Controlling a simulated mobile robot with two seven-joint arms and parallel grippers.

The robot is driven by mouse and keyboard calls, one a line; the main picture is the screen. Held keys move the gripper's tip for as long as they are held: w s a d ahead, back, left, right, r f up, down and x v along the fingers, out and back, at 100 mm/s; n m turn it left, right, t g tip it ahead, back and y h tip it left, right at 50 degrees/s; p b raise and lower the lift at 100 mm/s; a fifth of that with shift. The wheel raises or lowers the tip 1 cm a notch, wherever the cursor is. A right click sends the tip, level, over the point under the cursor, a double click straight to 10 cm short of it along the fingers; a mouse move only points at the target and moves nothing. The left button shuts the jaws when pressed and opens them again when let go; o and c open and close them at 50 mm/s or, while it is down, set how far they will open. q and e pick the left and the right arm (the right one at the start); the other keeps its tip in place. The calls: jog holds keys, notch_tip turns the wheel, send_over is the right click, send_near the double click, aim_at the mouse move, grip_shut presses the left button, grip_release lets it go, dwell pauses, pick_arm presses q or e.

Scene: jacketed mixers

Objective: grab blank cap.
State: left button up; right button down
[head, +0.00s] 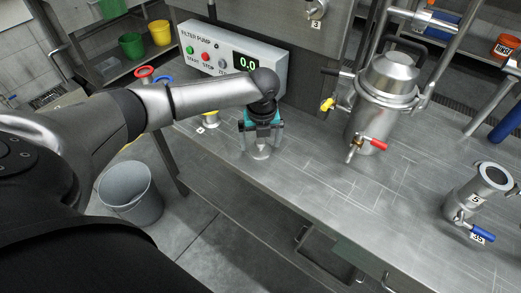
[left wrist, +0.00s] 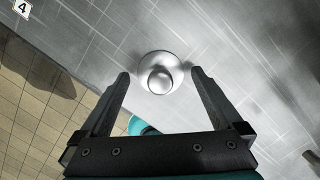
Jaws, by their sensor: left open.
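The blank cap (left wrist: 160,74) is a small silvery disc with a round knob on top. It rests on the steel bench near its front edge. In the head view the cap (head: 261,153) shows just below my left gripper (head: 261,146). In the left wrist view my left gripper (left wrist: 159,76) is open, with one finger on each side of the cap's knob. I see gaps between the fingers and the knob. My right gripper is not in view.
A filter pump panel (head: 235,58) stands behind my left arm. A steel vessel (head: 385,95) with red and yellow valve handles is to the right. A smaller vessel (head: 473,193) stands further right. A grey bin (head: 130,195) is on the floor. The bench middle is clear.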

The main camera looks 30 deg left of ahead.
pick_arm(q)
jog(key=shift+f, duration=0.3)
jog(key=shift+r, duration=0.1)
jog(key=c, duration=1.4)
